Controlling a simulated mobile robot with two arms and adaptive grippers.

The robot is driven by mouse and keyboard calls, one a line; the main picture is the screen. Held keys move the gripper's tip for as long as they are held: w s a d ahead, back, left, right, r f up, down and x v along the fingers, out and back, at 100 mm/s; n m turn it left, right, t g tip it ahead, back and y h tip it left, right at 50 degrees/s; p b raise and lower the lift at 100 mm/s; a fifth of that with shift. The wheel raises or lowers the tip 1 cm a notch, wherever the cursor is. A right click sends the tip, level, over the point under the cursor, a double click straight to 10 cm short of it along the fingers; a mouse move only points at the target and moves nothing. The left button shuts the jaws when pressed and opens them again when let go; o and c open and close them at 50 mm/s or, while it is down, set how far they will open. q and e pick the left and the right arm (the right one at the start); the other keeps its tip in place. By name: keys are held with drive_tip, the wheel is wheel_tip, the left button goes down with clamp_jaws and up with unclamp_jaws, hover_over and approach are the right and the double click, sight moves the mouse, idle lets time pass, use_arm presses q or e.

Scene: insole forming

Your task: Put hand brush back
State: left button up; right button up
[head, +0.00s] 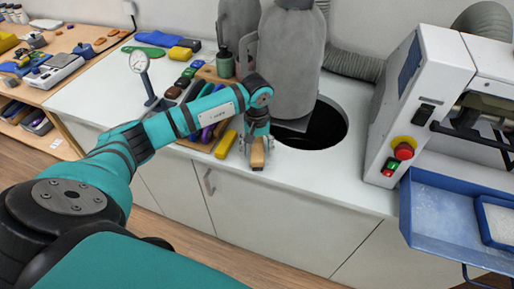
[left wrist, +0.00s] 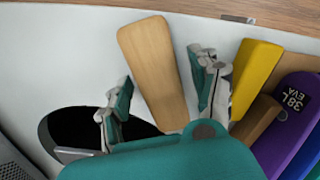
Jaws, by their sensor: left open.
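A light wooden piece, apparently the hand brush (left wrist: 152,70), lies on the white counter in the left wrist view; its bristles are hidden. In the head view the brush (head: 258,154) shows below my left gripper (head: 257,140), near the counter's front edge. My left gripper (left wrist: 163,88) is open, with one finger on each side of the wooden piece. There is visible space between the fingers and the wood, so it is not clamped. My right gripper is in neither view.
A yellow block (head: 225,145) and purple insoles (head: 207,132) lie just left of the gripper. A gauge stand (head: 141,65) is left; a machine (head: 425,90) and blue tray (head: 440,215) are right.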

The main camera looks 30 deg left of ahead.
sight(257, 147)
use_arm(q)
drive_tip(key=shift+r, duration=0.5)
wheel_tip(257, 147, up, 11)
drive_tip(key=b, duration=0.3)
drive_tip(key=shift+r, duration=0.15)
idle(0.6)
idle(0.5)
